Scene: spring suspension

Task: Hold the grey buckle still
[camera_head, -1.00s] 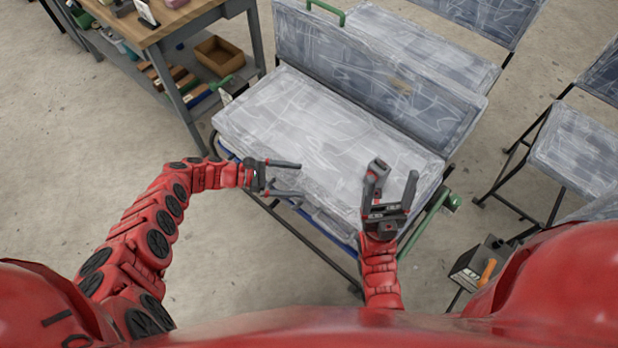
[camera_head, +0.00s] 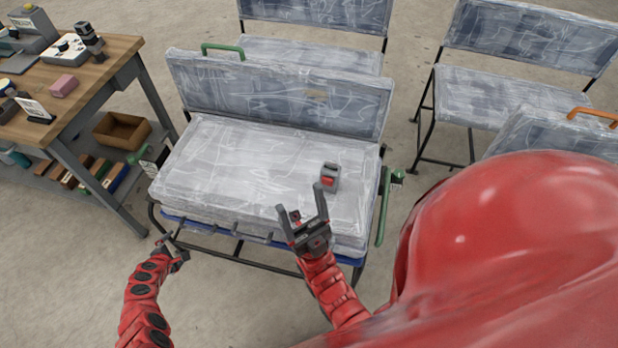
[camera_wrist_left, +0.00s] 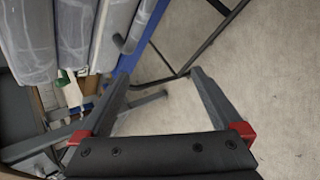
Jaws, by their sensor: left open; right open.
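The grey buckle (camera_head: 330,178), a small block with a red part on its front, sits on the plastic-wrapped seat cushion (camera_head: 235,165) near its right side. My right gripper (camera_head: 301,202) is open, in front of the buckle and a little to its left in the picture. One finger overlaps the buckle's lower left edge; I cannot tell whether they touch. My left gripper (camera_head: 178,240) is at the seat's front left corner, far from the buckle. It is open and empty in the left wrist view (camera_wrist_left: 160,78), with floor between its fingers.
The wrapped backrest (camera_head: 280,98) rises behind the cushion. A green lever (camera_head: 384,205) stands at the seat's right side. A wooden workbench (camera_head: 85,85) with tools is at the left. Other wrapped seats (camera_head: 500,95) stand behind. Floor at the front left is clear.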

